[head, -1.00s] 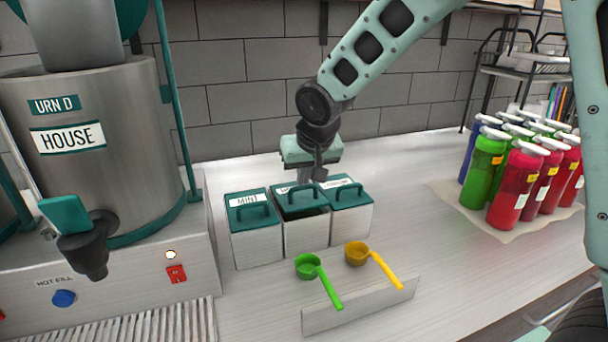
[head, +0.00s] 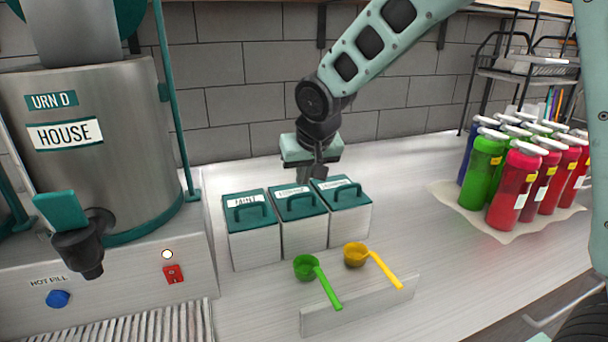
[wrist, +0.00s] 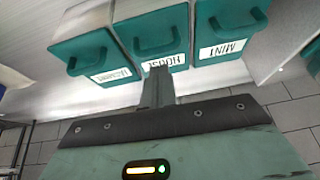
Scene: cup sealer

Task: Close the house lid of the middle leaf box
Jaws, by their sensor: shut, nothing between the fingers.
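The middle leaf box (head: 304,236) is a white box between two like boxes. Its teal house lid (head: 297,203) with a raised handle lies flat on top, level with its neighbours. In the wrist view the lid (wrist: 154,36) reads HOUSE. My gripper (head: 318,179) is just behind the middle and right boxes, pointing down; its fingertips are partly hidden behind them in the head view. In the wrist view its shut, empty fingers (wrist: 157,90) are at the label edge of the house lid; whether they touch it I cannot tell.
The mint box (head: 254,244) stands at the left and another lidded box (head: 350,224) at the right, both closed. Green (head: 308,268) and yellow (head: 357,256) scoops are in front. An urn (head: 90,150) is at left, bottles (head: 515,184) at right.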

